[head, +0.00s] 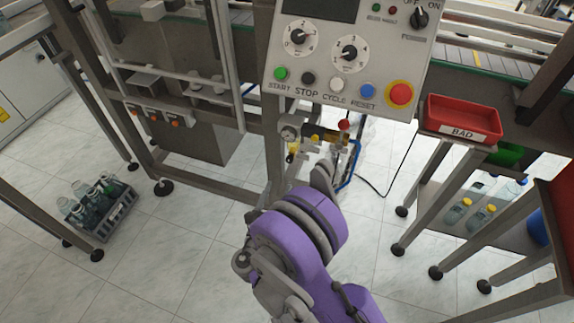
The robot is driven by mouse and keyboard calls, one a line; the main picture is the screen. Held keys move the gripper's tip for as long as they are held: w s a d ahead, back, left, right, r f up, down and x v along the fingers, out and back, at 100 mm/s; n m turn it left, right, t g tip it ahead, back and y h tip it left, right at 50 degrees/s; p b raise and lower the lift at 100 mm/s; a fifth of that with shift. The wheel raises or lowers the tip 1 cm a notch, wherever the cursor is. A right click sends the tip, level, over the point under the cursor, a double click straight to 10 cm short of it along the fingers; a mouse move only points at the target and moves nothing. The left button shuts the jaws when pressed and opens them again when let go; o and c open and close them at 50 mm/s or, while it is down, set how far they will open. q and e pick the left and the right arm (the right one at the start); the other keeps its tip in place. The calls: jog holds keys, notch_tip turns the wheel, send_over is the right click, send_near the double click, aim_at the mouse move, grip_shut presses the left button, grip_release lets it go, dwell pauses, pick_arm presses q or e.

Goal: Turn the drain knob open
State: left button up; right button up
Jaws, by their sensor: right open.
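My purple right arm reaches up from the bottom of the head view. Its right gripper (318,158) is at the small air unit below the control panel, and its jaws are open. The air unit (322,134) has a dark and yellow body and a red knob (344,124) at its right end. Small yellow parts (291,157) show at its lower left. I cannot tell which part is the drain knob; my gripper and wrist cover part of the area under the unit. Contact cannot be made out. My left gripper is not in view.
The control panel (330,70) with dials and buttons hangs just above the unit. A blue hose (354,165) runs beside it on the right. A red BAD tray (462,115) stands to the right. A crate of bottles (100,212) sits on the floor at left.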

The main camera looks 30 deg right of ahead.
aim_at(289, 161)
jog(key=x, duration=1)
jog(key=shift+b, duration=0.3)
grip_shut()
